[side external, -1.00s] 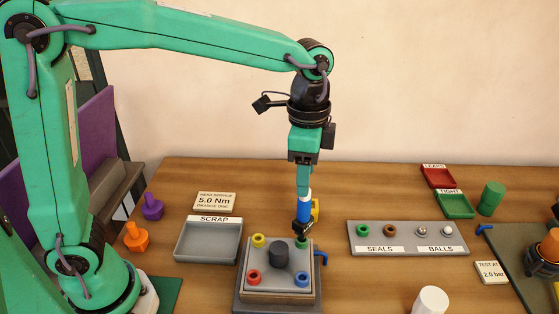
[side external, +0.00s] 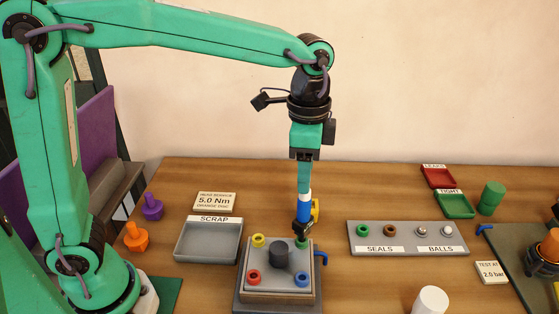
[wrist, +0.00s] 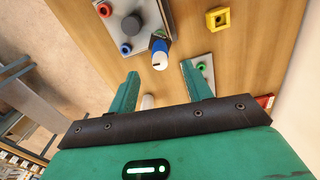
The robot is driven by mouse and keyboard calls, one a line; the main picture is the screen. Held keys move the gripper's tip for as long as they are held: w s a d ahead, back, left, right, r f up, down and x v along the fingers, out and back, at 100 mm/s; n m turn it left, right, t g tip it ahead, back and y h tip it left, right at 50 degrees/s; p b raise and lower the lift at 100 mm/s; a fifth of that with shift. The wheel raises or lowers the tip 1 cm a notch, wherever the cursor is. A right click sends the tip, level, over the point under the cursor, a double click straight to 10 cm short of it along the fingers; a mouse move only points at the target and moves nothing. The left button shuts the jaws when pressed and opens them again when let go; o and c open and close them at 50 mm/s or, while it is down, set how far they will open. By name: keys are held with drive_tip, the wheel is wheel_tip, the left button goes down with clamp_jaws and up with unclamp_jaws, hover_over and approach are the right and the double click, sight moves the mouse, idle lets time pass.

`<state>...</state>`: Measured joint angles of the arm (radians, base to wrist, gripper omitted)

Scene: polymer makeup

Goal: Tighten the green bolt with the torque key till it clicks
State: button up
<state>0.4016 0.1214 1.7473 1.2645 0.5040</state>
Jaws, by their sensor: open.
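The torque key (side external: 304,212), blue with a white upper end and a dark lower end, stands about upright over the back right corner of the grey block (side external: 250,286). The green bolt (side external: 302,243) shows just under its dark end; whether they are fully engaged is hard to see. My gripper (side external: 304,188) points straight down at the key's upper end. In the wrist view, my gripper (wrist: 160,70) has its two fingers apart, with the key's white end (wrist: 160,61) beyond and between the fingertips. I see no finger contact there.
Yellow, red and blue bolts surround a dark round knob (side external: 279,254) on the block. The scrap tray (side external: 208,257) lies left; the seals and balls tray (side external: 408,245) lies right. Open table lies between block and right tray.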

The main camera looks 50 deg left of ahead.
sight(305, 198)
drive_tip(key=n, duration=0.2)
drive_tip(key=f+n, duration=0.1)
drive_tip(key=n, duration=0.7)
drive_tip(key=shift+d+f, duration=0.1)
drive_tip(key=shift+f, duration=0.25)
drive_tip(key=shift+f, duration=0.1)
drive_tip(key=shift+f, duration=3.8)
clamp_jaws()
drive_tip(key=shift+r, duration=0.8)
